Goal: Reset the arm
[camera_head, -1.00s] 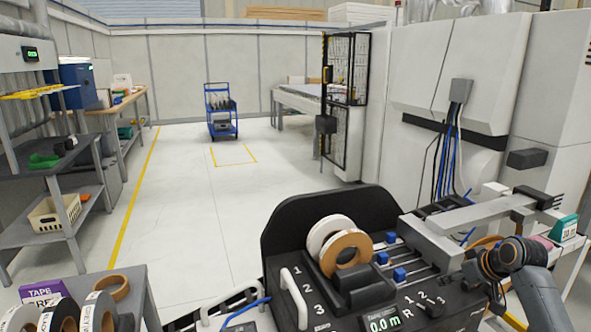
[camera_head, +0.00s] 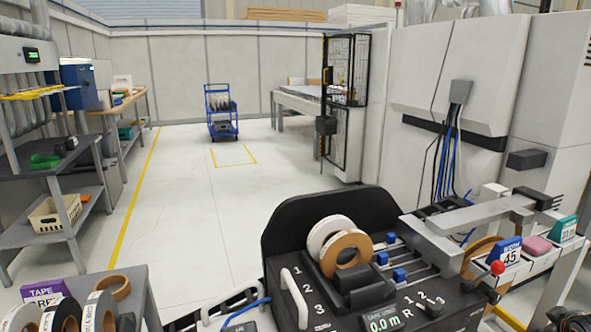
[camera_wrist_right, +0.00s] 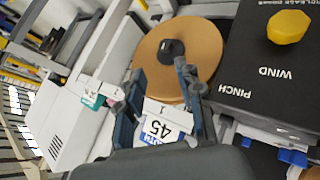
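My right gripper (camera_wrist_right: 160,75) shows in the wrist view with its two fingers apart and nothing between the tips. Beyond the fingers are a large brown roll (camera_wrist_right: 190,45) and a white-and-blue card marked 45 (camera_wrist_right: 160,130). In the head view only a dark piece of my right arm shows at the bottom right corner. The taping machine (camera_head: 300,315) stands at the front, with a white roll and a tan roll (camera_head: 346,251) on it. Its display reads 0.0 m (camera_head: 382,322).
A red knob (camera_head: 497,267), the card marked 45 (camera_head: 509,252) and a pink block (camera_head: 538,245) sit at the machine's right. A grey cart with tape rolls (camera_head: 100,312) stands at the lower left. The middle floor (camera_head: 190,190) is clear.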

